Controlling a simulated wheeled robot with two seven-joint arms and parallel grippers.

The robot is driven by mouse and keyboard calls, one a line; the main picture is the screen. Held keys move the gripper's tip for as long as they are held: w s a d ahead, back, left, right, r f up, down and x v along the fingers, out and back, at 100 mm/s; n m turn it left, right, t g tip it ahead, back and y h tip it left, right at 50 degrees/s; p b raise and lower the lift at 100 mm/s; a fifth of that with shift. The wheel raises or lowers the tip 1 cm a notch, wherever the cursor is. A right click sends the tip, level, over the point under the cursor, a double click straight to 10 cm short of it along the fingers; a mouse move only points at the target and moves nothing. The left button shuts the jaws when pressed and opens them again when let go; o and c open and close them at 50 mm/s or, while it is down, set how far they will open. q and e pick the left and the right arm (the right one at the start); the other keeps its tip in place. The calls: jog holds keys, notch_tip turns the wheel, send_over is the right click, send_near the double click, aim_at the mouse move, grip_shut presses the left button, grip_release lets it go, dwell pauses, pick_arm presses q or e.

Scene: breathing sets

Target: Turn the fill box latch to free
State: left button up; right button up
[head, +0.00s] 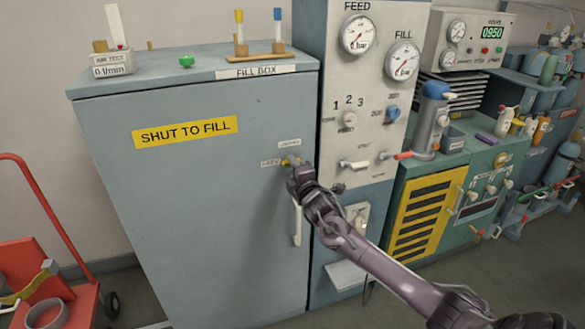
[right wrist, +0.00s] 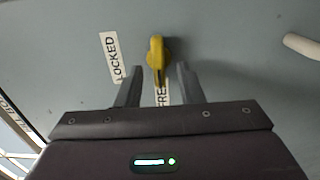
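The fill box (head: 200,200) is a tall grey cabinet with a shut door and a yellow "SHUT TO FILL" sign. Its yellow latch (head: 286,161) is at the door's upper right, mostly hidden by my right gripper (head: 294,172). In the right wrist view the latch (right wrist: 156,52) appears to point down at the FREE label (right wrist: 162,94), away from the LOCKED label (right wrist: 112,56). My right gripper (right wrist: 160,88) is open, one finger on each side of the latch's lower end, with gaps visible. My left gripper is not in view.
A white door handle (head: 296,222) hangs below the latch; it also shows in the right wrist view (right wrist: 302,46). The gauge panel (head: 372,90) stands right of the box. A red cart (head: 50,270) is at the left. Small items stand on the box top.

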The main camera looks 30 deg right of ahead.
jog(key=v, duration=0.7)
jog(key=shift+b, duration=0.3)
jog(key=s+d+f+m+g, duration=0.1)
jog(key=s+f+m+g, duration=0.1)
jog(key=f, duration=0.8)
jog(key=s+d+f+m+g, duration=0.1)
jog(key=s+f+g, duration=0.1)
jog(key=f, duration=0.8)
jog(key=s+a+f+m+g, duration=0.25)
jog(key=s+f, duration=0.45)
jog(key=f, duration=0.4)
jog(key=s+a+f+m+g, duration=0.1)
jog(key=s+f+m+g, duration=0.15)
jog(key=s+f, duration=0.6)
jog(key=s+a+f+m+g+y, duration=0.1)
jog(key=s+a+f, duration=0.4)
jog(key=s, duration=0.6)
jog(key=s+a+f+m+g+y, duration=0.1)
jog(key=s+a+f+g, duration=0.3)
jog(key=s+f, duration=0.5)
jog(key=s+a+f+m+g+y, duration=0.2)
jog(key=s+a+f, duration=0.5)
jog(key=s, duration=0.6)
jog(key=shift+a+m+g, duration=0.3)
jog(key=shift+a+m, duration=0.1)
jog(key=shift+m, duration=0.1)
jog(key=shift+s+f, duration=0.1)
jog(key=shift+c, duration=0.2)
